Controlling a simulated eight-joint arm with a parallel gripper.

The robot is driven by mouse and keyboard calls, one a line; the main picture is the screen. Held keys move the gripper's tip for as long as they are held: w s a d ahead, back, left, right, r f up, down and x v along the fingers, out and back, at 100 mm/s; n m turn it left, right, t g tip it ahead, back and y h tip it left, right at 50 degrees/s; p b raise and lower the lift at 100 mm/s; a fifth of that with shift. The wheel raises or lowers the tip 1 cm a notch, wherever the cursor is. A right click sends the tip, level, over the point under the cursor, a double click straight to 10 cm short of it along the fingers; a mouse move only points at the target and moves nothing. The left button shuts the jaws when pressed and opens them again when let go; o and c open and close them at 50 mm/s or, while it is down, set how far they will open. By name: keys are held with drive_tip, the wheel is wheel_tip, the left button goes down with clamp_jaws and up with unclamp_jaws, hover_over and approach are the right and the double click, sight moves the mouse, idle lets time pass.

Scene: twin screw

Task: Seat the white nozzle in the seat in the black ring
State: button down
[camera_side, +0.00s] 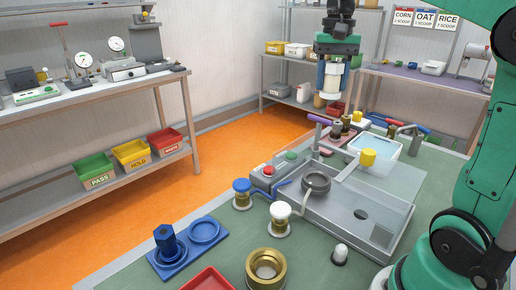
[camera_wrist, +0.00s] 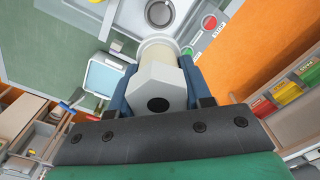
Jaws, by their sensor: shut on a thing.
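The white nozzle (camera_side: 331,91) is held upright in the air in the side view. It has a cream body and a wider white rim at its lower end. The wrist view shows its hexagonal top with a dark hole (camera_wrist: 158,86). My gripper (camera_side: 333,76) has its blue fingers shut on the nozzle's sides, and they also show in the wrist view (camera_wrist: 157,80). The black ring (camera_side: 316,181) stands on the grey basin unit, well below the nozzle. In the wrist view the ring (camera_wrist: 160,12) shows beyond the nozzle. The seat's inside is hard to make out.
The grey basin (camera_side: 385,205) has a clear lid-like surface. Blue (camera_side: 241,187) and white (camera_side: 281,210) knobs stand left of it, beside a control box (camera_side: 275,172). Air around the nozzle looks free.

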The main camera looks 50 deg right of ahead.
hover_over(316, 180)
wheel_tip(316, 180, down, 19)
drive_tip(key=shift+r, duration=0.15)
idle(0.6)
drive_tip(key=shift+f, duration=0.65)
idle(1.2)
drive_tip(key=shift+f, duration=0.35)
idle(0.4)
unclamp_jaws()
idle(0.6)
wheel_tip(316, 180, up, 7)
idle(0.7)
